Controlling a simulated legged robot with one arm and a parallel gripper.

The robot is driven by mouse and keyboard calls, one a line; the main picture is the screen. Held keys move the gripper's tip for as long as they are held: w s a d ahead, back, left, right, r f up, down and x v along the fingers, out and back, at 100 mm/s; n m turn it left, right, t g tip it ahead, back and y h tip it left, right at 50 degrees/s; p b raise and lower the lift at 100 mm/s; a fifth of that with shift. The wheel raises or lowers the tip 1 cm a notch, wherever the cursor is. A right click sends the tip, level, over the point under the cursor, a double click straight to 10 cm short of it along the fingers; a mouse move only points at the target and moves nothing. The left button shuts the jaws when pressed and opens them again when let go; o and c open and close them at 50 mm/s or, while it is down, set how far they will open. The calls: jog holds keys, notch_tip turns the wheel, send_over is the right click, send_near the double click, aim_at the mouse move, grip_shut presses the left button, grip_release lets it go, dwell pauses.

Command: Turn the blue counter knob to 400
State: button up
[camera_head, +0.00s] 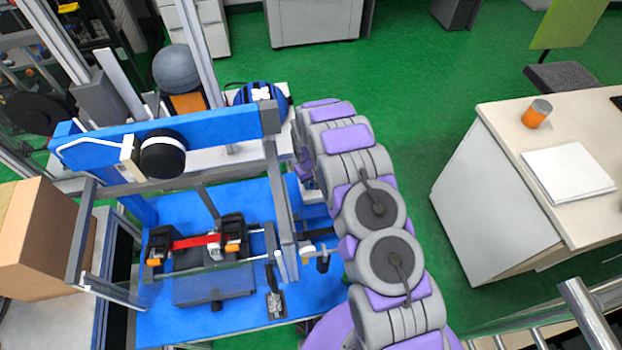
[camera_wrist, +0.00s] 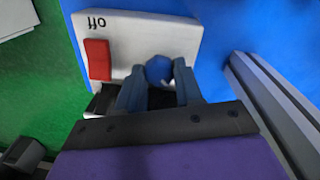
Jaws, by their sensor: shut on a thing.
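The blue counter knob (camera_wrist: 158,70) shows in the wrist view on a white panel (camera_wrist: 140,25). My gripper (camera_wrist: 158,84) has its two blue-grey fingers on either side of the knob and is shut on it. The knob's markings and the counter's number cannot be read. A red switch (camera_wrist: 97,60) sits on the panel left of the knob, beside upside-down lettering that reads "off". In the head view my arm reaches along the right side of the blue drop tower frame (camera_head: 205,135). The knob and my gripper's fingers are hidden there.
The tower's blue base (camera_head: 175,325) carries a black and red clamp unit (camera_head: 200,242). A cardboard box (camera_head: 40,240) stands at the left. A desk (camera_head: 500,130) with an orange can (camera_head: 537,113) stands at the right. Green floor is clear between tower and desk.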

jog(key=m+p, duration=0.1)
jog(key=m, duration=0.3)
jog(key=shift+m+p, duration=0.3)
jog(key=shift+s+m+g+p, duration=0.1)
jog(key=shift+m+g+p, duration=0.35)
jog(key=shift+m, duration=1.45)
jog(key=shift+f, duration=0.1)
jog(key=o, duration=1)
jog(key=shift+a, duration=0.1)
jog(key=shift+o, duration=0.2)
notch_tip(320, 180, up, 17)
jog(key=a+p, duration=0.1)
jog(key=p, duration=0.1)
jog(key=shift+w+r+p, duration=0.2)
jog(key=shift+w+p, duration=0.05)
jog(key=shift+p, duration=0.1)
